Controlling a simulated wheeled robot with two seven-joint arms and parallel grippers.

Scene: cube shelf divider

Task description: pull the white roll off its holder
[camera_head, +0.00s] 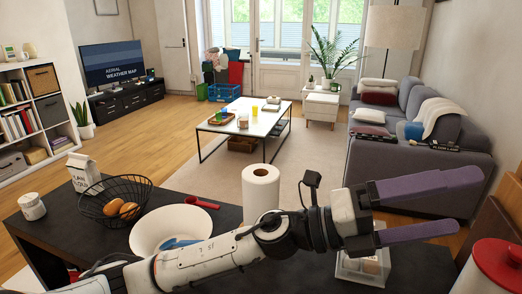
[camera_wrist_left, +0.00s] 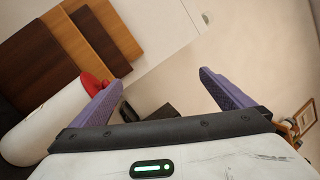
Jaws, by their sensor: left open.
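The white roll (camera_head: 261,190) is a paper towel roll standing upright on the dark counter in the head view, behind my left arm, which hides its lower end. Its holder is not clearly visible; only the dark hole at the roll's top shows. My left gripper (camera_head: 466,202) is open and empty, with purple fingers pointing right, well to the right of the roll and apart from it. In the left wrist view the gripper (camera_wrist_left: 160,78) shows spread fingers with nothing between them, and the roll is not seen. My right gripper is not in view.
A white canister with a red lid (camera_head: 499,263) stands at the right, near the wooden boards (camera_head: 503,215). A clear box (camera_head: 362,268) sits below my gripper. A white bowl (camera_head: 170,230), wire basket (camera_head: 114,205), red scoop (camera_head: 202,202) and carton (camera_head: 84,173) are left of the roll.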

